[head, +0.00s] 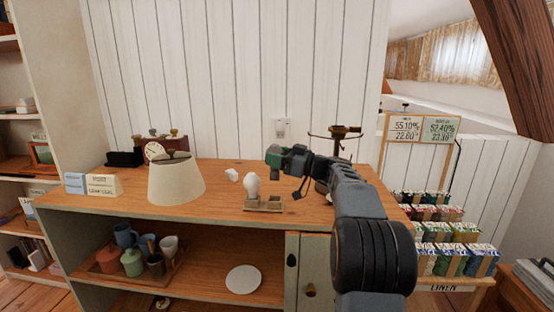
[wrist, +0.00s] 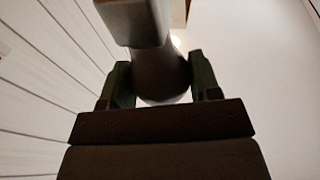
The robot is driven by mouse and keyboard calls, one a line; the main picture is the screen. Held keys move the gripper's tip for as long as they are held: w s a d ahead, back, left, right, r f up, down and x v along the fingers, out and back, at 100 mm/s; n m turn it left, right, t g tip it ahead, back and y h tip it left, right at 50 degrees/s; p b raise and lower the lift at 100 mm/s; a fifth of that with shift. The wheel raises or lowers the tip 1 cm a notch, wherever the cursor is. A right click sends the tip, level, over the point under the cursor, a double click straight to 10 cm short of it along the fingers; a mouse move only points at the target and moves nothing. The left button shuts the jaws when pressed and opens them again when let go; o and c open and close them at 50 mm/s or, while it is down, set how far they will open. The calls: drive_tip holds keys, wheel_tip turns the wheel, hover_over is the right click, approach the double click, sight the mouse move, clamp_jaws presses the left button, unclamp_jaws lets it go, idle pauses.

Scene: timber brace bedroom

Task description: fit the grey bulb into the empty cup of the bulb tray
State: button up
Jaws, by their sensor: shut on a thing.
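The bulb tray (head: 264,208) is a small wooden block on the tabletop. A pale bulb (head: 252,186) stands upright at its left part; its right part shows no bulb, though the cup there is too small to make out. My gripper (head: 274,156) is raised above and slightly right of the tray. In the wrist view, its green fingers (wrist: 162,85) are shut on a grey rounded thing, which looks like the grey bulb (wrist: 160,72). In the head view I cannot tell the held bulb apart from the dark fingers.
A dark metal stand (head: 338,134) rises behind my arm.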

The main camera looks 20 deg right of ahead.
sight(278, 174)
drive_tip(key=shift+f+b, duration=2.8)
drive_tip(key=shift+b, duration=0.65)
drive_tip(key=o, duration=1.1)
drive_tip(key=shift+f, duration=0.1)
drive_tip(key=shift+d, duration=0.1)
